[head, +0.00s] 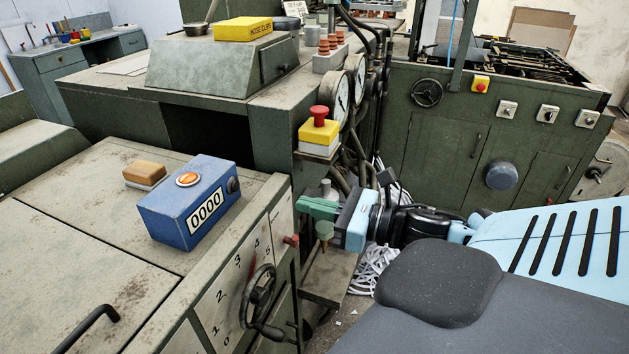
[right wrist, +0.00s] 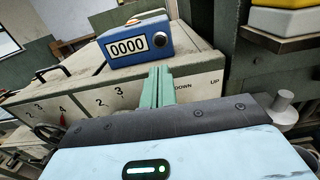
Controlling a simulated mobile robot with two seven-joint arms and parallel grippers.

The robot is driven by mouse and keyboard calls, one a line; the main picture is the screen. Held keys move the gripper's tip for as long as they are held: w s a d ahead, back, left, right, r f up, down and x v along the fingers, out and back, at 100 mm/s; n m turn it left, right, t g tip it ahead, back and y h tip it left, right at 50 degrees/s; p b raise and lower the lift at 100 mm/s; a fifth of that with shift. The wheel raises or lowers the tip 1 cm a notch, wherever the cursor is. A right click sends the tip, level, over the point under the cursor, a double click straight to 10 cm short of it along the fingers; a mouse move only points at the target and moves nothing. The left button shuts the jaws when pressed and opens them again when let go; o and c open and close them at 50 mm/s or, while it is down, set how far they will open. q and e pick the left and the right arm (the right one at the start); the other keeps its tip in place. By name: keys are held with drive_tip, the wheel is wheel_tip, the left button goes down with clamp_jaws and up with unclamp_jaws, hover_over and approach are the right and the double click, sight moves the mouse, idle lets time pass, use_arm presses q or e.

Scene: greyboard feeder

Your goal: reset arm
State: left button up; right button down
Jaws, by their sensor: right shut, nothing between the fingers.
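My right arm comes in from the right in the head view. Its gripper (head: 318,208) is shut and empty, with green fingers pointing left beside the near machine's right side. The fingers also show together in the right wrist view (right wrist: 158,88), in front of the machine's numbered panel. A blue counter box (head: 190,202) reading 0000 stands on the near machine's top, left of the fingers; it also shows in the right wrist view (right wrist: 135,40). My left gripper is not in view.
A handwheel (head: 260,298) sticks out from the numbered panel below the gripper. A red stop button on a yellow box (head: 319,128) is above the gripper. A brush-like brown block (head: 145,173) lies beside the counter. White paper strips (head: 374,268) lie on the floor.

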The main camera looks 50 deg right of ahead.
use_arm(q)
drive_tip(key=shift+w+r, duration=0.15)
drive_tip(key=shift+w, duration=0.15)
use_arm(e)
drive_tip(key=shift+f, duration=0.1)
drive_tip(key=s+d+f+m+g+h+p, duration=0.1)
drive_tip(key=s+f+m+h, duration=0.25)
drive_tip(key=f+m, duration=0.65)
drive_tip(key=s+d+f+m+g+h+p, duration=0.15)
drive_tip(key=s+f+m, duration=0.35)
drive_tip(key=f+m, duration=0.55)
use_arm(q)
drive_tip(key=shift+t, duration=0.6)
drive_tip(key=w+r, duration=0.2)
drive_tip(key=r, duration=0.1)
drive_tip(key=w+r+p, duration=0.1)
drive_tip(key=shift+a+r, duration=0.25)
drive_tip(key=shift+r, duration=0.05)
use_arm(e)
drive_tip(key=s+a+f+m+g, duration=0.5)
drive_tip(key=s+a+f+m, duration=0.8)
drive_tip(key=a+m, duration=0.3)
drive_tip(key=shift+s+a+f+m, duration=0.35)
drive_tip(key=shift+s+m, duration=0.25)
drive_tip(key=shift+m, duration=0.45)
